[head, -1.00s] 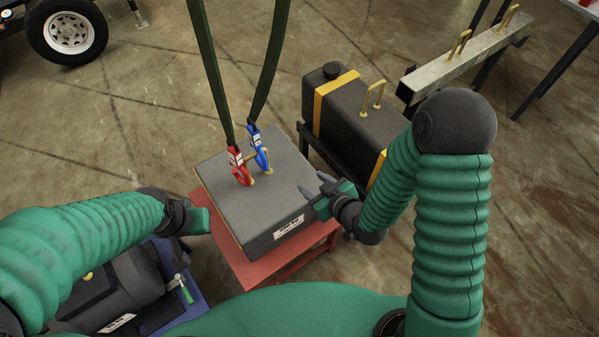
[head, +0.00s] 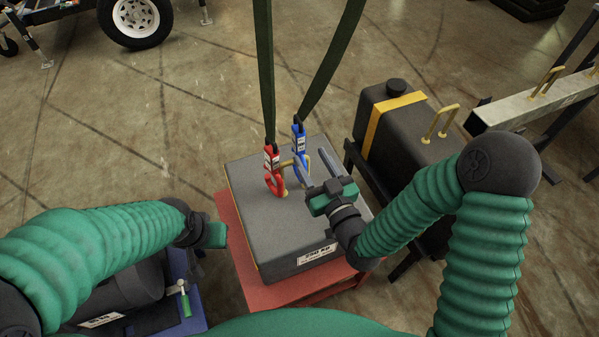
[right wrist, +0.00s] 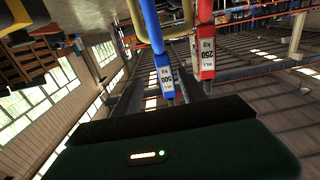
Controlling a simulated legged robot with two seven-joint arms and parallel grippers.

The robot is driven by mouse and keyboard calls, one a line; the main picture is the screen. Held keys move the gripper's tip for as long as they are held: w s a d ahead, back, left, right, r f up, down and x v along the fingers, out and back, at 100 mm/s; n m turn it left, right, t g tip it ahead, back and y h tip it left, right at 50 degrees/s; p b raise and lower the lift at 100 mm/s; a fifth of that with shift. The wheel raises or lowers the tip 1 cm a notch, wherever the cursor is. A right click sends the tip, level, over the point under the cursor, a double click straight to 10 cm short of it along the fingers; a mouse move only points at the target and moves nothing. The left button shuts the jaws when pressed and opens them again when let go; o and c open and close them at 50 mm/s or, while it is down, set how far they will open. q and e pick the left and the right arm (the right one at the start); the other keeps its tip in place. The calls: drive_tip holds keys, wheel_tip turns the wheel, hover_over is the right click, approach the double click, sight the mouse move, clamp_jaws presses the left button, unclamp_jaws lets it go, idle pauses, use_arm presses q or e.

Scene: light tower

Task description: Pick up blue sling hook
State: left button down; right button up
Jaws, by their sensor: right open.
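The blue sling hook (head: 299,141) hangs from a dark green strap (head: 330,65) over the grey block. Beside it on the left is the red sling hook (head: 273,172). Both are at the gold handle on top of the grey block (head: 250,225). My right gripper (head: 318,174) is open, its fingers just right of the blue hook's lower part, which they partly cover. In the right wrist view the blue hook (right wrist: 152,30) is close ahead, with the red hook (right wrist: 206,50) beside it. My left gripper (head: 216,235) is left of the block; its jaws cannot be made out.
The block stands on a red stand (head: 275,294). A black tank (head: 377,115) with a yellow band and gold handle stands to the right. A grey beam (head: 530,105) lies behind it. A blue cart (head: 185,300) is at lower left.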

sight(295, 137)
drive_tip(key=b, duration=0.2)
drive_tip(key=f+b, duration=0.1)
drive_tip(key=b, duration=0.2)
drive_tip(key=shift+w+a+f, duration=0.1)
drive_tip(key=shift+w+a, duration=0.15)
drive_tip(key=shift+w, duration=0.1)
drive_tip(key=shift+w+a+r, duration=0.3)
drive_tip(key=shift+w+r, duration=0.2)
drive_tip(key=shift+w, duration=0.1)
drive_tip(key=x, duration=0.7)
drive_tip(key=shift+a+f, duration=0.2)
drive_tip(key=shift+s+r, duration=0.1)
drive_tip(key=shift+s, duration=0.05)
drive_tip(key=shift+c, duration=0.9)
use_arm(q)
drive_tip(key=s+x, duration=0.1)
drive_tip(key=x, duration=0.6)
drive_tip(key=shift+s+f, duration=0.2)
drive_tip(key=shift+s, duration=0.15)
use_arm(e)
clamp_jaws()
